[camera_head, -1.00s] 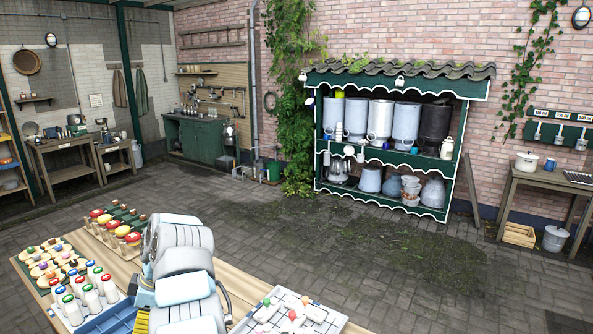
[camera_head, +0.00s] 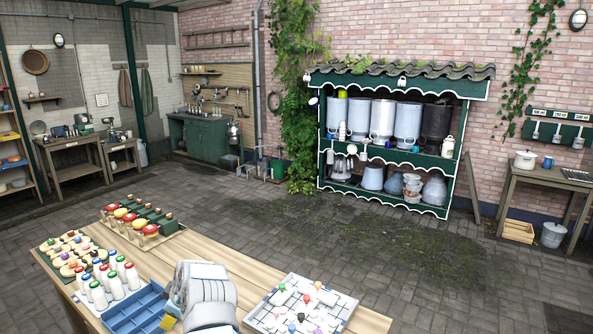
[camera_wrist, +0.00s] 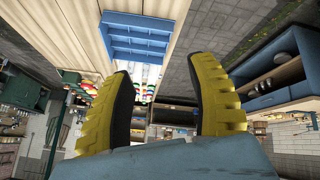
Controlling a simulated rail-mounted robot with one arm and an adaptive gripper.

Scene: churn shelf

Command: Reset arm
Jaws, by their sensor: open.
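My gripper (camera_wrist: 162,95) shows in the wrist view as two yellow ridged fingers with dark inner pads, spread wide apart with nothing between them.
White bottles with coloured caps (camera_head: 100,286) stand left of the blue tray. A white tray with small coloured pieces (camera_head: 300,305) lies right of my arm. A toy rack (camera_head: 140,225) stands behind.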

